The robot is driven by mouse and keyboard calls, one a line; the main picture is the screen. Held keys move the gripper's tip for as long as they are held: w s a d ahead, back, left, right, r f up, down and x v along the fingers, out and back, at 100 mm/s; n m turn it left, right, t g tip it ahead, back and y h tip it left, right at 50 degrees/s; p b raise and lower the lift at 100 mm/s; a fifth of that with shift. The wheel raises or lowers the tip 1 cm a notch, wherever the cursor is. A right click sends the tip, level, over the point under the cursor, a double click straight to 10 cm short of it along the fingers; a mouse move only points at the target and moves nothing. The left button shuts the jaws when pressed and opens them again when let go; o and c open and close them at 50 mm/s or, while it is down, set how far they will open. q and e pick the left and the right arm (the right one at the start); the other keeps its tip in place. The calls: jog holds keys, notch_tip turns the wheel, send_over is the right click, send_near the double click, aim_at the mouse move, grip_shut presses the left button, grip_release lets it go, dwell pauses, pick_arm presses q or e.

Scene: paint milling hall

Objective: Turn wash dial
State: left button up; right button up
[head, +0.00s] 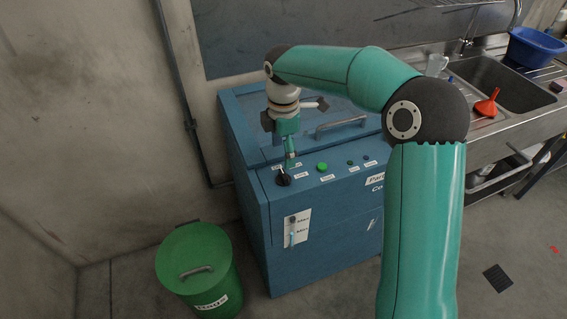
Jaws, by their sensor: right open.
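The wash dial appears to be the black knob (283,180) at the left end of the sloped control panel on the blue machine (258,208). My right gripper (291,164) is open and points down just above and behind the knob. I cannot tell whether its fingers touch the knob. The right arm arches in from the right and hides part of the machine's lid and right side. My left gripper is not in view.
A green button (322,167) and smaller buttons sit right of the knob. A lid handle (342,126) lies behind them. A green bin (199,268) stands at front left.

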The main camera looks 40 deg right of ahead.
notch_tip(320, 180, up, 4)
jog(key=shift+f, duration=0.1)
dwell(0.6)
